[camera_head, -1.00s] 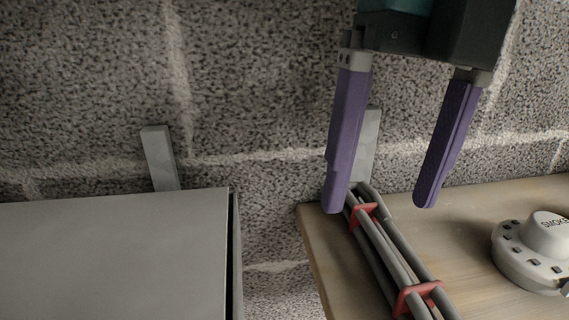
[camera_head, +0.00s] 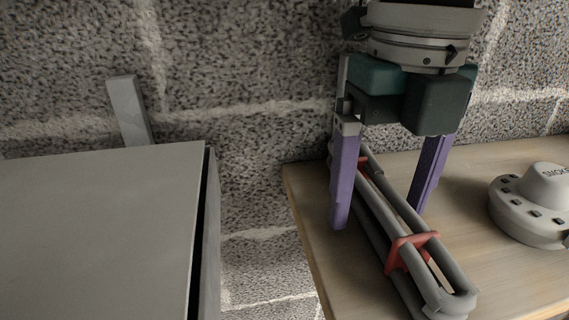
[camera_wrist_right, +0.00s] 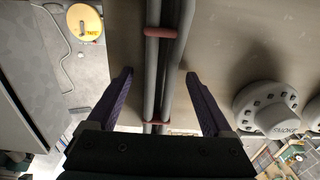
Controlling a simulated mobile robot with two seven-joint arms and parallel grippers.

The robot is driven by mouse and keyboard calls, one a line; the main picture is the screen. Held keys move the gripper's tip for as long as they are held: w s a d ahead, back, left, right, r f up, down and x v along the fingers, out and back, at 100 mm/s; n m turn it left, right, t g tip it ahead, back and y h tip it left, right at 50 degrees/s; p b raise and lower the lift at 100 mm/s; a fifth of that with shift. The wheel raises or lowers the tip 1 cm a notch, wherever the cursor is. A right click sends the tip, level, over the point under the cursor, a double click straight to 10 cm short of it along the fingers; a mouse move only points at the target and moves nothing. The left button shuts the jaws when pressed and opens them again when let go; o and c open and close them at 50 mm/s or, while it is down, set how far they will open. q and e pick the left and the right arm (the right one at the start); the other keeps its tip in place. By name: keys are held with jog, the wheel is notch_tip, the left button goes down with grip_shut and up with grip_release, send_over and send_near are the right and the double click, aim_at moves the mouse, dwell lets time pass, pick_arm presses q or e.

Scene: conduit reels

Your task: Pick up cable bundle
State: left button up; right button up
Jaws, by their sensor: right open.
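The cable bundle (camera_head: 382,220) is a set of grey cables held by red clips, lying lengthwise on a wooden shelf (camera_head: 495,285). My right gripper (camera_head: 381,217) is open, its purple fingers pointing down with one on each side of the bundle in the head view. The right wrist view also shows the open fingers (camera_wrist_right: 158,76) to the left and right of the cable bundle (camera_wrist_right: 169,60), with gaps between fingers and cables. The far end of the bundle is partly hidden behind the gripper. My left gripper is not in view.
A white smoke detector (camera_head: 540,203) sits on the shelf to the right of the bundle. A grey cabinet or box (camera_head: 95,235) stands at the left, with a gap before the shelf. A rough block wall (camera_head: 240,90) is behind.

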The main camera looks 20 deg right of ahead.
jog(key=shift+r, duration=0.1)
grip_shut()
dwell(0.5)
